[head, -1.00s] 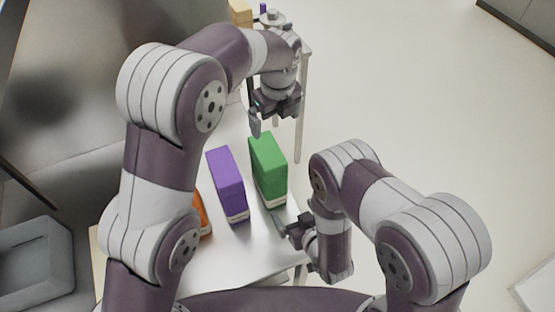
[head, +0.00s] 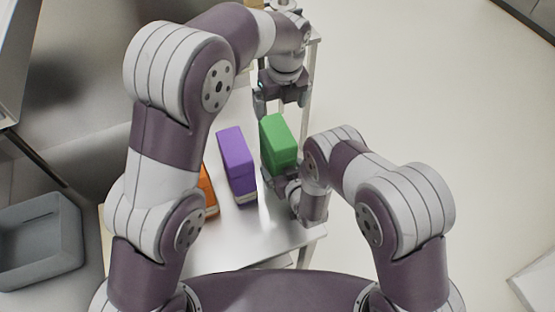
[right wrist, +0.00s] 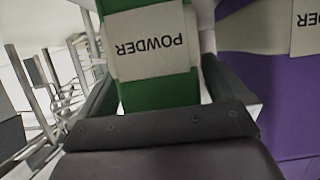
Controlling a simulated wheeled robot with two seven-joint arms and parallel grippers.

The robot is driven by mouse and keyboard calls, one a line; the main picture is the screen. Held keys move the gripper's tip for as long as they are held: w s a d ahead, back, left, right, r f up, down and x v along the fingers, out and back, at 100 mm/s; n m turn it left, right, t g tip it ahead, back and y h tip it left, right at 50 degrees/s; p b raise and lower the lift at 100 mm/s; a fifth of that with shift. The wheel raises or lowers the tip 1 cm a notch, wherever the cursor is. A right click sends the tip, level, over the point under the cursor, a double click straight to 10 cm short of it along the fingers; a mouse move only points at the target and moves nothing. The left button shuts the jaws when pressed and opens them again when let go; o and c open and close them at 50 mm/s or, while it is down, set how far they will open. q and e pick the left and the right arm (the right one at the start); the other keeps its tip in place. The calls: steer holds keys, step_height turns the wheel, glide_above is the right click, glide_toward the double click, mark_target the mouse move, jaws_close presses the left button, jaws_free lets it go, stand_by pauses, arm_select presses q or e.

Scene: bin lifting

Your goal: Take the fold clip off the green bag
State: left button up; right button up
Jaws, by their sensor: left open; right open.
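The green bag (head: 278,140) stands upright on the metal table, its lower near part hidden by my right gripper. In the right wrist view, the green bag (right wrist: 158,93) has a pale label reading POWDER, upside down. My right gripper (head: 276,178) is open low at the bag's near side; in its wrist view, the fingers stand on either side of the bag. I cannot tell whether they touch it. My left gripper (head: 283,104) is open at the bag's far side, near its top. I cannot make out the fold clip in either view.
A purple bag (head: 237,160) stands close left of the green one and fills the right of the right wrist view. An orange bag (head: 209,190) is partly hidden behind my left arm. A grey bin (head: 40,240) is at the left. The table's near part (head: 255,235) is clear.

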mark_target(277, 131)
steer(key=c, duration=1.4)
arm_select(q)
steer(key=f, duration=0.4)
steer(key=w+f, duration=0.1)
steer(key=f, duration=0.8)
steer(key=shift+w+a, duration=0.35)
steer(key=shift+w, duration=0.05)
steer(key=c, duration=1.2)
steer(key=shift+o, duration=0.2)
steer(key=shift+r, duration=0.15)
steer(key=shift+r, duration=0.95)
